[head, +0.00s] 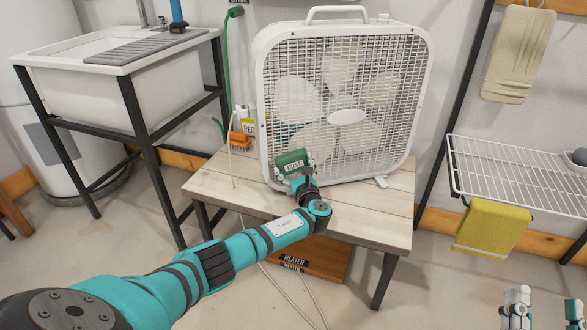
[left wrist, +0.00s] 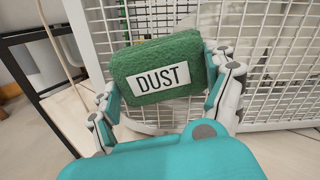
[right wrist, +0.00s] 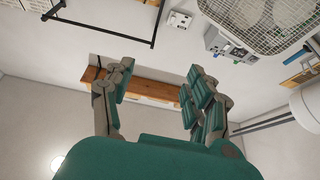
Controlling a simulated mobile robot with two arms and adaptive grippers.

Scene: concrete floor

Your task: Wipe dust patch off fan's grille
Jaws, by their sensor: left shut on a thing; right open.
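The white box fan (head: 422,105) stands upright on a small wooden table, and its wire grille (head: 385,125) faces me. My left gripper (head: 296,168) is shut on a green sponge (head: 291,158) with a white label reading DUST. The sponge is at the lower left of the grille; I cannot tell if it touches. In the left wrist view the sponge (left wrist: 162,52) sits between both fingers, before the grille (left wrist: 278,60). I cannot make out the dust patch; the sponge and gripper cover part of the grille. My right gripper (right wrist: 160,72) is open and empty, away from the fan.
The wooden table (head: 385,205) has free room at its front right. A HEATER-labelled board (head: 325,260) is under the table. A sink (head: 85,75) stands left; a wire rack (head: 520,180) with a yellow cloth (head: 490,228) is right.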

